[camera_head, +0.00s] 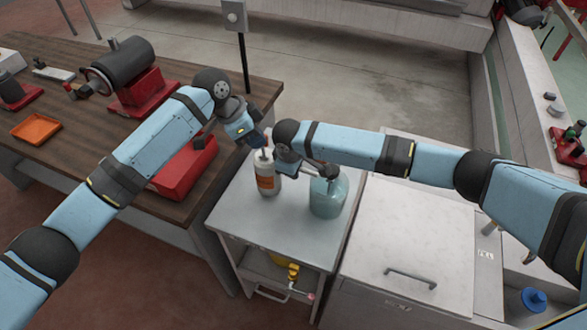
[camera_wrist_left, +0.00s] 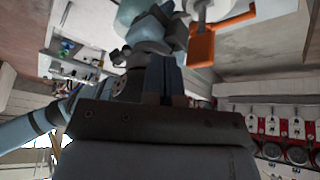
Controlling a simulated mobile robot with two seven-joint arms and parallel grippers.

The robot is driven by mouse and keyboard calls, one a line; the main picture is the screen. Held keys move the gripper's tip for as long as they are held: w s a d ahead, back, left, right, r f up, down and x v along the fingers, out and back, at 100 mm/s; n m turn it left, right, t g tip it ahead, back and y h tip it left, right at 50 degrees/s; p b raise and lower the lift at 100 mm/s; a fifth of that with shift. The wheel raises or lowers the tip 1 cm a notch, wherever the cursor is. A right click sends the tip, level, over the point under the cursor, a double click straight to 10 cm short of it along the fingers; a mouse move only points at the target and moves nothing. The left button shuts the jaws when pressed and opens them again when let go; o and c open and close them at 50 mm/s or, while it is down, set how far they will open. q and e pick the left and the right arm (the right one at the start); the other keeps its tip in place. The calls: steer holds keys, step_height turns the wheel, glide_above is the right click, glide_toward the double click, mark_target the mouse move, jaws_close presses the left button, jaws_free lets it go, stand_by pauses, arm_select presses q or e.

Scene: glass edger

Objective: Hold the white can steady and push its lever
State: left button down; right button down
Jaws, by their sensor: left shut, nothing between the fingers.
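The white can (camera_head: 267,182) with an orange label stands upright on the grey cabinet top (camera_head: 300,230). Its thin top part shows just below my left gripper (camera_head: 259,141), which is shut and empty. Contact between the two cannot be made out. The shut fingers (camera_wrist_left: 165,78) also show in the left wrist view. My right arm reaches in from the right; its hand is between the can and a teal container (camera_head: 328,196), close to both. Its fingertips are not clear, so I cannot tell whether they touch the can or are open.
A wooden workbench (camera_head: 65,75) at the left carries a red block (camera_head: 186,168), an orange tray (camera_head: 36,128) and a dark motor on a red base (camera_head: 138,92). A white chest (camera_head: 410,235) stands right of the cabinet. The cabinet top's front is clear.

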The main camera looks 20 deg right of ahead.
arm_select(q)
steer(key=shift+w+a+f+m+t+y, duration=0.1)
steer(key=shift+w+f+m+y, duration=0.25)
steer(key=shift+f, duration=0.35)
steer(key=shift+w+a+f+m+t+y, duration=0.15)
steer(key=shift+f+y, duration=0.3)
steer(key=shift+f, duration=0.3)
steer(key=shift+w+a+f+m+t+y, duration=0.1)
steer(key=shift+f+m+y, duration=0.1)
steer(key=shift+f+y, duration=0.35)
steer(key=shift+f, duration=0.15)
steer(key=shift+w+d, duration=0.8)
steer(key=shift+w, duration=0.25)
stand_by(1.0)
steer(key=shift+s+a, duration=0.75)
steer(key=shift+s, duration=0.2)
steer(key=shift+w+d, duration=0.8)
steer(key=shift+w, duration=0.25)
stand_by(0.4)
steer(key=shift+s+a, duration=0.75)
steer(key=shift+s, duration=0.25)
